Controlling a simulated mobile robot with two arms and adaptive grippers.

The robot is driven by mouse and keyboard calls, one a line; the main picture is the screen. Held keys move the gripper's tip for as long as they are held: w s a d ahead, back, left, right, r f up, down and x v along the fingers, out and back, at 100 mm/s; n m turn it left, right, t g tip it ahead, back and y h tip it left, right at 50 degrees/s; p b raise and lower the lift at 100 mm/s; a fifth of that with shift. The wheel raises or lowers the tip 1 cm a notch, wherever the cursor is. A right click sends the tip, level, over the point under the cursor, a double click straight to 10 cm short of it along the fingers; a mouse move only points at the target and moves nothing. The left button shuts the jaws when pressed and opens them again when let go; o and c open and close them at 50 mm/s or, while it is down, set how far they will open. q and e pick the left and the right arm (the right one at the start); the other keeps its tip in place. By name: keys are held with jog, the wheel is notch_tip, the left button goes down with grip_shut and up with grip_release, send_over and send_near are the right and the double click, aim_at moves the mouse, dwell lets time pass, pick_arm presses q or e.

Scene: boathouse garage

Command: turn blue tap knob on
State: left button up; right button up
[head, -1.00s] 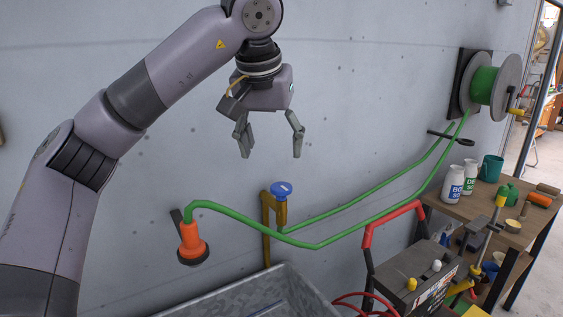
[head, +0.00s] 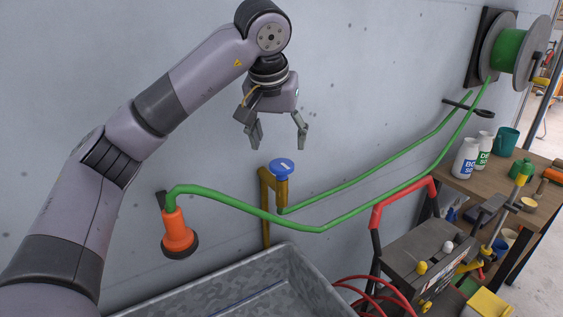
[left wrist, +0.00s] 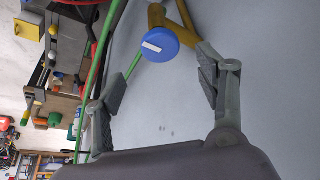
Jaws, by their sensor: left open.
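The blue tap knob (head: 282,166) is a round disc on top of a brass tap pipe (head: 265,205) against the grey wall. It also shows in the left wrist view (left wrist: 158,46), with a pale label strip across it. My left gripper (head: 278,146) is open and empty, fingers pointing down, just above the knob in the head view. In the left wrist view the knob lies beyond and between the two spread fingertips (left wrist: 160,75), apart from both. My right gripper is not in view.
A green hose (head: 322,228) runs from the tap area to the reel (head: 508,52) and an orange nozzle (head: 177,233). A metal trough (head: 290,262) stands below. A grey machine with a red handle (head: 402,200) and a cluttered bench (head: 470,185) are at the right.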

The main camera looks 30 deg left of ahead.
aim_at(282, 163)
pick_arm(q)
jog(key=x, duration=0.6)
jog(key=shift+a+p, duration=0.1)
jog(key=shift+p, duration=0.25)
jog(key=shift+w+f, duration=0.3)
jog(key=shift+f, duration=0.3)
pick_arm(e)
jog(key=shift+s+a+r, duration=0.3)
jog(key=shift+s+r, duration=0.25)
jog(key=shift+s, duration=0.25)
pick_arm(q)
jog(key=shift+c, duration=0.2)
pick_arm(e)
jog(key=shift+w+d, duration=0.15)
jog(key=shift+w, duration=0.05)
pick_arm(q)
jog(key=shift+c, duration=1.4)
jog(key=c, duration=0.8)
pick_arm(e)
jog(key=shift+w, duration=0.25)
